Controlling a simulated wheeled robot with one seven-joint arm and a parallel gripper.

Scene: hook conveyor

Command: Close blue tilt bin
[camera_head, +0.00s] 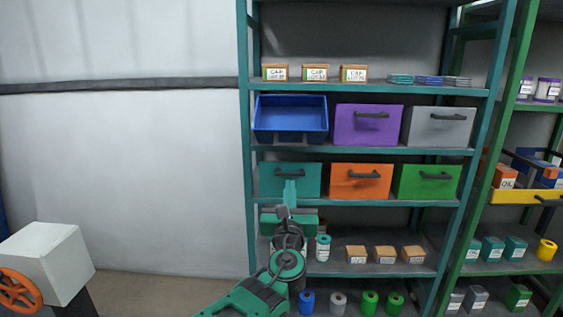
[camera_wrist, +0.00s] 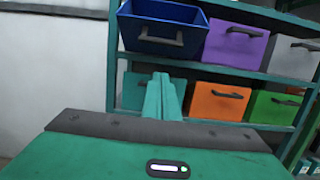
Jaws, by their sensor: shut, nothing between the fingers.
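The blue tilt bin (camera_head: 290,119) is at the left end of a shelf of the teal rack. It is tipped open, its inside showing; its dark handle shows in the wrist view, where the bin (camera_wrist: 160,27) is at the top centre. My gripper (camera_head: 290,183) is shut and empty. It is in front of the teal bin (camera_head: 268,180), one row below the blue bin, and hides part of it. In the wrist view my gripper (camera_wrist: 160,88) points up, its tips below the blue bin and apart from it in the picture.
Closed purple (camera_head: 368,125) and grey (camera_head: 438,127) bins stand right of the blue bin. Orange (camera_head: 360,181) and green (camera_head: 427,182) bins are below. Small boxes (camera_head: 315,72) sit on the shelf above. A white machine (camera_head: 45,262) with an orange wheel is at lower left.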

